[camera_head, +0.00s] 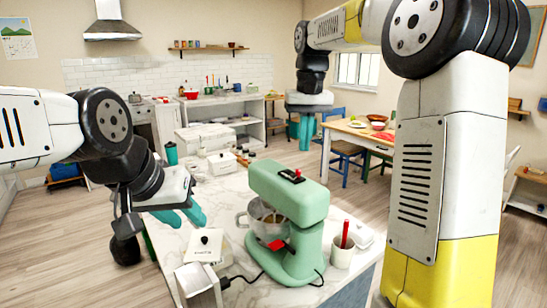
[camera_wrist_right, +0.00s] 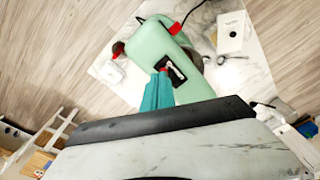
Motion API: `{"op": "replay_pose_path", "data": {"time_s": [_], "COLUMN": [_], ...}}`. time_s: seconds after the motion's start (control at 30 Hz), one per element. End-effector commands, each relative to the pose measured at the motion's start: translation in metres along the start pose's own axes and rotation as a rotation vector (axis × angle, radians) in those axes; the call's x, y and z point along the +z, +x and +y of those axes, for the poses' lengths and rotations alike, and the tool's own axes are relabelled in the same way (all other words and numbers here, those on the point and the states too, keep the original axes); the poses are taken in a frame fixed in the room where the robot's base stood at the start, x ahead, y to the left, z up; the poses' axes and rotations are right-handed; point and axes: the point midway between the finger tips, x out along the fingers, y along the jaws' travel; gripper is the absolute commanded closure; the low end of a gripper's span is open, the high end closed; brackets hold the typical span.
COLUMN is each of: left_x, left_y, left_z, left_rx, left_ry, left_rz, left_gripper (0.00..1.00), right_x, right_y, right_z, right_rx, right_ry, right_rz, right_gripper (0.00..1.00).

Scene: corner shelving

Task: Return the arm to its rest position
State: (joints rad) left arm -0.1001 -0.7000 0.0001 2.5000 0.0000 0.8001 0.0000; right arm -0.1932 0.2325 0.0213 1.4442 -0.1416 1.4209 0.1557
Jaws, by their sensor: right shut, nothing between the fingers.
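My right arm (camera_head: 445,140) rises at the right and reaches across the top of the head view. Its right gripper (camera_head: 306,143) hangs with teal fingers pointing down, up in the air beyond the mixer. In the right wrist view its fingers (camera_wrist_right: 160,78) are together and empty, with the mixer's top behind them. My left gripper (camera_head: 185,220) is low at the left over the counter, its two teal fingers apart with nothing seen between them.
A mint green stand mixer (camera_head: 290,215) with a metal bowl stands on the marble counter (camera_head: 225,195). A white cup (camera_head: 342,255) with a red-handled tool, a white box (camera_head: 206,246), a teal cup (camera_head: 171,153) and white containers (camera_head: 221,163) stand around it. A dining table (camera_head: 350,132) is farther back.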

Motion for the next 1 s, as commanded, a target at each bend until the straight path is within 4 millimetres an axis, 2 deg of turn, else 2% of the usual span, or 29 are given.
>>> {"op": "replay_pose_path", "data": {"time_s": [0.03, 0.1, 0.27, 0.4, 0.6, 0.77, 1.0], "left_x": [0.0, 0.0, 0.0, 0.0, 0.0, 0.0, 0.0], "left_y": [0.0, 0.0, 0.0, 0.0, 0.0, 0.0, 0.0], "left_z": [0.0, 0.0, 0.0, 0.0, 0.0, 0.0, 0.0], "left_rx": [0.0, 0.0, 0.0, 0.0, 0.0, 0.0, 0.0], "left_ry": [0.0, 0.0, 0.0, 0.0, 0.0, 0.0, 0.0], "left_rz": [0.0, 0.0, 0.0, 0.0, 0.0, 0.0, 0.0], "left_gripper": [0.64, 0.64, 0.64, 0.64, 0.64, 0.64, 0.64], "right_x": [0.02, 0.045, 0.104, 0.156, 0.215, 0.238, 0.243], "right_y": [-0.009, -0.014, -0.015, -0.003, 0.025, 0.042, 0.047], "right_z": [0.006, 0.011, 0.019, 0.022, 0.022, 0.021, 0.02], "right_rx": [-0.012, -0.03, -0.068, -0.096, -0.121, -0.13, -0.131], "right_ry": [0.0, -0.002, -0.005, -0.003, 0.006, 0.011, 0.012], "right_rz": [0.035, 0.083, 0.197, 0.297, 0.418, 0.469, 0.48], "right_gripper": [1.0, 1.0, 1.0, 1.0, 1.0, 1.0, 1.0]}}
